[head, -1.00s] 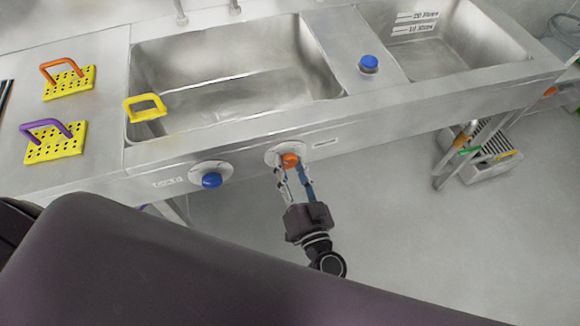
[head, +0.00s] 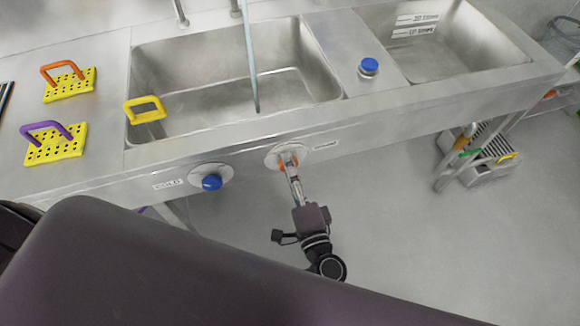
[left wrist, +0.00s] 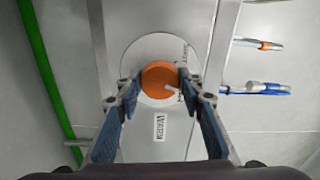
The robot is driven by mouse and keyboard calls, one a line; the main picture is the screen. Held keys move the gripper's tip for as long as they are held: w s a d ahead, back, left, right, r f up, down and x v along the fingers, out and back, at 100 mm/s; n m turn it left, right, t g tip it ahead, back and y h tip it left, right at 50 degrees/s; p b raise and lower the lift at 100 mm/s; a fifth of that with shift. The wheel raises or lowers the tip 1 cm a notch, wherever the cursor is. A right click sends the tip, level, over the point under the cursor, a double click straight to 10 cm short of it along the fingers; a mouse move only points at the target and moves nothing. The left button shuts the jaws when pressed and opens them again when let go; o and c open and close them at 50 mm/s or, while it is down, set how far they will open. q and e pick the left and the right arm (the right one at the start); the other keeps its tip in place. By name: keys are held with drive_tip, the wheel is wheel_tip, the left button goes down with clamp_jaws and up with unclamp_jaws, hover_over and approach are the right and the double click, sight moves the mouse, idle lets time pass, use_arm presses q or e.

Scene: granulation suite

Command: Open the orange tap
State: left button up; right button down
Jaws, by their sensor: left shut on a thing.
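The orange tap (head: 283,167) is a round knob on a pale disc on the front panel of the steel sink. In the left wrist view the orange tap (left wrist: 160,76) is between the two fingertips, with a white mark on its face. My left gripper (head: 288,163) is shut on the tap, and its fingers partly hide the knob in the head view. A thin stream of water (head: 250,60) runs down into the large sink basin (head: 190,70). My right gripper is not in view.
A blue knob (head: 212,182) is left of the orange tap on the same panel, and another blue knob (head: 368,66) is on the sink top. Yellow perforated plates with orange (head: 68,84) and purple (head: 55,145) handles lie at left. A small step stool (head: 485,160) stands at right.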

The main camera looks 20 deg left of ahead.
use_arm(q)
drive_tip(key=m+p, duration=0.1)
drive_tip(key=m, duration=0.3)
drive_tip(key=shift+w+r+m, duration=0.1)
drive_tip(key=shift+m, duration=0.2)
idle(0.4)
drive_tip(key=o, duration=1.2)
drive_tip(key=shift+c, duration=0.2)
drive_tip(key=v, duration=0.7)
drive_tip(key=shift+s+d, duration=0.2)
drive_tip(key=shift+s, duration=0.05)
